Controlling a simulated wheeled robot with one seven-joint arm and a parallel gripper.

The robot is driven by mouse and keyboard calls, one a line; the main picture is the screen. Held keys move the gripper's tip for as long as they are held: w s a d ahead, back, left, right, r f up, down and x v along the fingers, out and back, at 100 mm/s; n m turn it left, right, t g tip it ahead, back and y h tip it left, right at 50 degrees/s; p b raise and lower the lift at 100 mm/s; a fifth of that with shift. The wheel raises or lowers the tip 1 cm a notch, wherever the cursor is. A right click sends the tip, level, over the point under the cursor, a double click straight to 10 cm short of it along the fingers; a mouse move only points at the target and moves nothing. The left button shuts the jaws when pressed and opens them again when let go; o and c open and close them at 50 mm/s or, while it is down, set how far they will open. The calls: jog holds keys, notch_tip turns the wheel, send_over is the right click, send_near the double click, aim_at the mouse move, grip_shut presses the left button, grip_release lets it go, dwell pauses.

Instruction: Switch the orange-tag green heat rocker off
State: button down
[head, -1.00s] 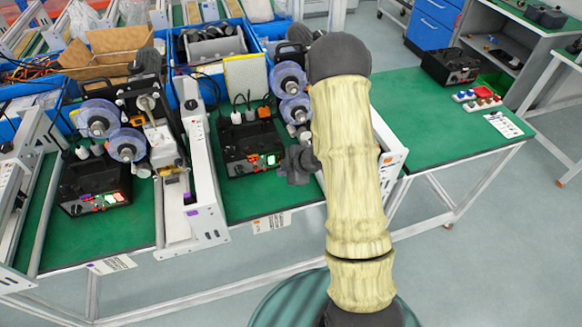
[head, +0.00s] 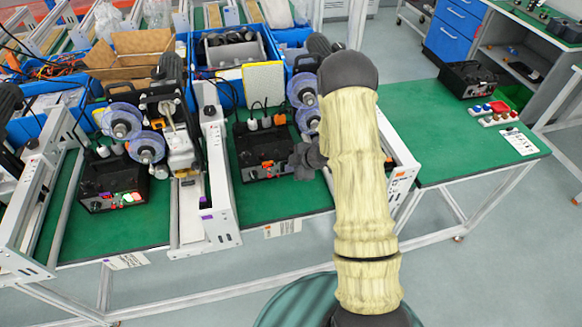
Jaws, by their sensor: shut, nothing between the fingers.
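The black control box (head: 262,148) in the middle bay stands on the green bench top. Small coloured tags and switches line its lower front, with an orange-red patch (head: 268,170) and a purple tag (head: 250,176). No bright green rocker shows on this box. The gripper is close to where it was lit, so I cannot tell whether it is dark or hidden. My gripper (head: 303,161) is shut and empty at the box's right front corner, partly behind my arm. Contact with the box cannot be made out.
Another black control box (head: 112,185) at left has lit green and red switches. White frame rails (head: 221,190) and purple spools (head: 146,147) flank the middle box.

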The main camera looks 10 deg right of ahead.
jog(key=shift+w+r+p, duration=0.1)
jog(key=shift+r+p, duration=0.7)
jog(key=shift+r, duration=0.05)
jog(key=shift+f, duration=0.1)
jog(key=shift+s, duration=0.4)
jog(key=v, duration=1.1)
jog(key=shift+a+r+b, duration=0.15)
jog(key=shift+r+b, duration=0.15)
jog(key=shift+r, duration=0.2)
jog(key=shift+a, duration=0.1)
